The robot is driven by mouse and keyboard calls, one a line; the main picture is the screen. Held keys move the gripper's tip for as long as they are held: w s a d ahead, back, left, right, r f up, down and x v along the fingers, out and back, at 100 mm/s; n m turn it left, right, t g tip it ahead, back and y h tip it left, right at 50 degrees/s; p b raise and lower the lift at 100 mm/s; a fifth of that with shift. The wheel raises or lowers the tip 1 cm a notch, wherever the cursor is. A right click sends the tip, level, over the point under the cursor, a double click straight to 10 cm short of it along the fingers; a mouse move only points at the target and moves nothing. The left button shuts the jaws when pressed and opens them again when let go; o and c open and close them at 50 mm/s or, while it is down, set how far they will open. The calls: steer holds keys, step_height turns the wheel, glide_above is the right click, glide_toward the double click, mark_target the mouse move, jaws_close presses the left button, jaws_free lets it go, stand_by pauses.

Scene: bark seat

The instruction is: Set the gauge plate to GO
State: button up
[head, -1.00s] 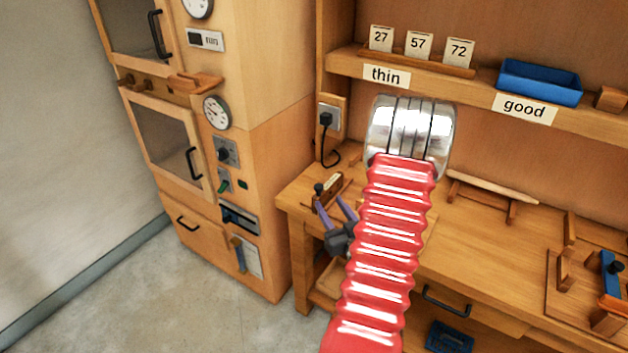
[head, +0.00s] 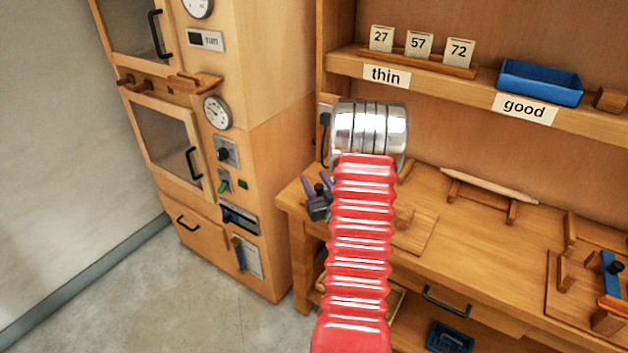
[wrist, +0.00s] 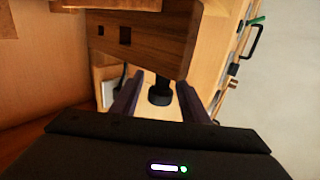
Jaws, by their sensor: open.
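A dark wooden plate (wrist: 145,42) with two dark square openings fills the upper middle of the wrist view. It appears to be the gauge plate, but I can read no GO mark on it. A black knob (wrist: 160,94) sticks out below it. My gripper (wrist: 160,80) is open, with one purple finger on each side of the knob and visible gaps between. In the head view my gripper (head: 318,186) is at the bench's left end, with the knob between its fingers; my red arm hides most of the plate there.
The wooden bench (head: 470,270) carries a rack with a pale rod (head: 490,186) and a blue-handled fixture (head: 610,275) at right. The shelf above holds number cards (head: 419,46) and a blue tray (head: 540,82). A cabinet (head: 262,190) stands close at left.

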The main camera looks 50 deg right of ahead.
steer(key=shift+w+d, duration=0.2)
steer(key=shift+w, duration=0.15)
jaws_close()
stand_by(0.4)
